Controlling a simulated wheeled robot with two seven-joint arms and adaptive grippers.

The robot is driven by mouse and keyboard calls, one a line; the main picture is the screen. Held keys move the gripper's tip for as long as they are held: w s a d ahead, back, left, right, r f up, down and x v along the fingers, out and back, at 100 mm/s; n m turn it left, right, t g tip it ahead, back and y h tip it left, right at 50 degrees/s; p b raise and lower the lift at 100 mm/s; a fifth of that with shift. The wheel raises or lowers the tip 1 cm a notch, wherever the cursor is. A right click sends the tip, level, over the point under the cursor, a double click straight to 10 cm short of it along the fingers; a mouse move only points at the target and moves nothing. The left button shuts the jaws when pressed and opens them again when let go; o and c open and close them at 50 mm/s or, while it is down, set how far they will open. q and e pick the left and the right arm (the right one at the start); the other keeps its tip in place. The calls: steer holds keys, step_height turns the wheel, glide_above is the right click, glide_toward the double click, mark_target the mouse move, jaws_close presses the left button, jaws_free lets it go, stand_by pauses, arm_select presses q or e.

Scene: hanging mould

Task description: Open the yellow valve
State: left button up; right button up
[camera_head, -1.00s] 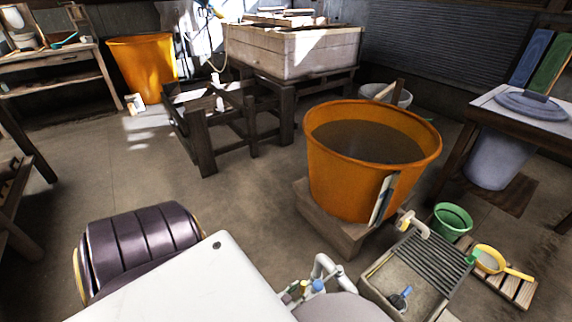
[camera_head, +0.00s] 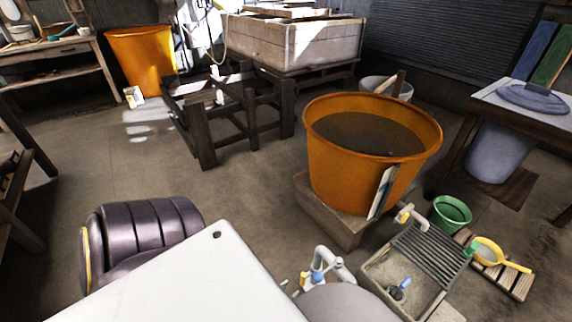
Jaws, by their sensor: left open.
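A white bent pipe (camera_head: 336,262) stands in the lower middle of the head view, behind a round grey surface. Small fittings sit at its foot: a blue part (camera_head: 318,277) and a small yellowish part (camera_head: 303,280) just left of it. The yellowish part may be the yellow valve, but it is too small and too partly hidden to tell its position. I cannot make out fingers of either gripper in this view, and nothing touches the fittings.
A white panel (camera_head: 190,285) and a dark padded form (camera_head: 148,232) fill the near left. An orange tub (camera_head: 350,170) stands on a wooden block, with a grated stone sink (camera_head: 425,252), green bucket (camera_head: 452,211) and yellow ladle (camera_head: 488,250) at right.

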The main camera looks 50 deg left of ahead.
arm_select(q)
steer(key=shift+s+d+r, duration=0.1)
steer(key=shift+s+r, duration=0.1)
steer(key=shift+s, duration=0.2)
steer(key=shift+s, duration=0.1)
stand_by(0.5)
